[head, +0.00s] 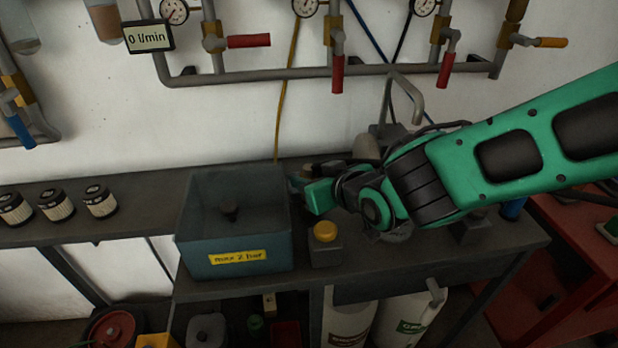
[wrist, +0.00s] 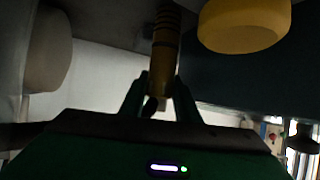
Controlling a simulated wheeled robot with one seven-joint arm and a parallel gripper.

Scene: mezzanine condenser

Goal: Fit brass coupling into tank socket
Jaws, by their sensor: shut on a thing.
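The brass coupling (wrist: 164,45) is a ribbed brass-coloured cylinder, seen in the wrist view between the two fingers of my gripper (wrist: 161,88). My gripper is shut on its lower part in that picture; its upper end runs up out of the frame. In the head view my green gripper hand is beside the right wall of the open blue-grey tank (head: 200,262), and the coupling is hidden there. The tank bears a yellow "max 2 bar" label (head: 238,257). A dark stub (head: 229,209) stands on its floor; I cannot tell whether this is the socket.
A yellow knob (head: 325,231) on a dark block stands right of the tank; a yellow knob is also close by in the wrist view (wrist: 243,22). A bent tap (head: 407,88) rises behind my arm. Several filters (head: 57,205) stand left. Pipes and red-handled valves line the wall.

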